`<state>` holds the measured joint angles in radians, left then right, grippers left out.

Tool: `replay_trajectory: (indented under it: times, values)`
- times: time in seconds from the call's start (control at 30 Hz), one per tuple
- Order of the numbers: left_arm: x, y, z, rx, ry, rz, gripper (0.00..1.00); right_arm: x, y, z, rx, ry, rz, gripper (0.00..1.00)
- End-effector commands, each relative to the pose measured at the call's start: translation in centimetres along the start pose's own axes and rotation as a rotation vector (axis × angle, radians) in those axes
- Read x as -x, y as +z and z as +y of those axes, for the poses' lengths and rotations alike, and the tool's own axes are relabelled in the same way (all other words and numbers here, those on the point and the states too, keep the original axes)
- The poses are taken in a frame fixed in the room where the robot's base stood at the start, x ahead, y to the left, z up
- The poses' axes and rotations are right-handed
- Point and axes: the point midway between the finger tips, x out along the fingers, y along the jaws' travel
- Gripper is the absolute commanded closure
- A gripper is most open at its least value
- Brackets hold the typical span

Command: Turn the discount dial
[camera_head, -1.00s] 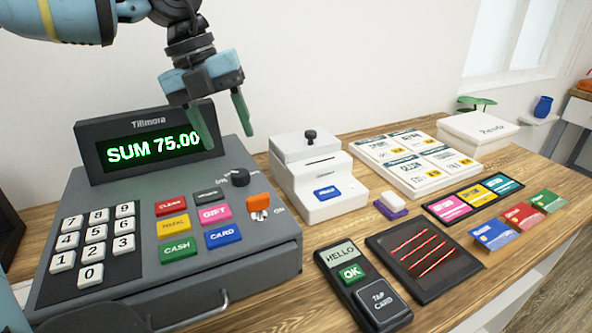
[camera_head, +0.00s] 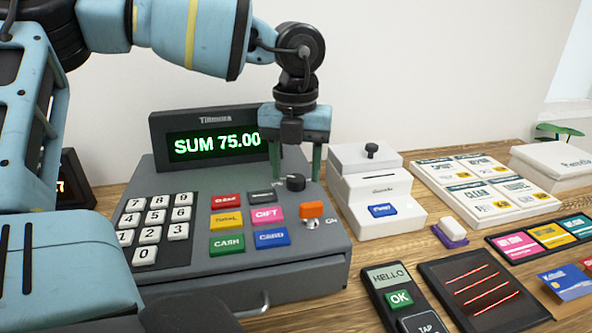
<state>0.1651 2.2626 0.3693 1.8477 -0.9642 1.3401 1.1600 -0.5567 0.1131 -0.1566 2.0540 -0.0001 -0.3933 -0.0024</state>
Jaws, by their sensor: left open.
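The grey cash register (camera_head: 318,262) stands on the wooden counter, and its display (camera_head: 217,143) reads SUM 75.00. A small black round dial (camera_head: 295,183) sits on the register's sloped top, right of the coloured keys; I take it for the discount dial, though its label is not readable. My left gripper (camera_head: 296,172) points down with its two green fingers apart. In the picture the dial lies between the fingertips; I cannot tell whether they are around it or just above it. Nothing is held. My right gripper is not in view.
An orange switch (camera_head: 311,209) is just in front of the dial. Coloured keys such as GIFT (camera_head: 267,215) lie close to its left. A white box (camera_head: 380,190) with a black knob stands right of the register. A card terminal (camera_head: 400,290) is in front.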

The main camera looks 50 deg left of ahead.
Motion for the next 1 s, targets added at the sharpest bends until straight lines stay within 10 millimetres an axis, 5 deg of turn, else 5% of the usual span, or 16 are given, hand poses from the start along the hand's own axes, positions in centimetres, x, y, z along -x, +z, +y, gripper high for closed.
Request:
replay_trajectory:
  times: [0.43,0.77,1.0]
  values:
    - [-1.21,-0.01,0.01,0.001,-0.001,0.000,0.48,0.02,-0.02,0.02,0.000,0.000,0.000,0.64]
    - [-1.17,0.00,0.01,0.001,-0.001,0.000,0.91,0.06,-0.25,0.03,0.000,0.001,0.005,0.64]
    - [-1.19,0.01,0.00,-0.017,-0.001,0.000,0.93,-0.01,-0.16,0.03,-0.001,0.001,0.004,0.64]
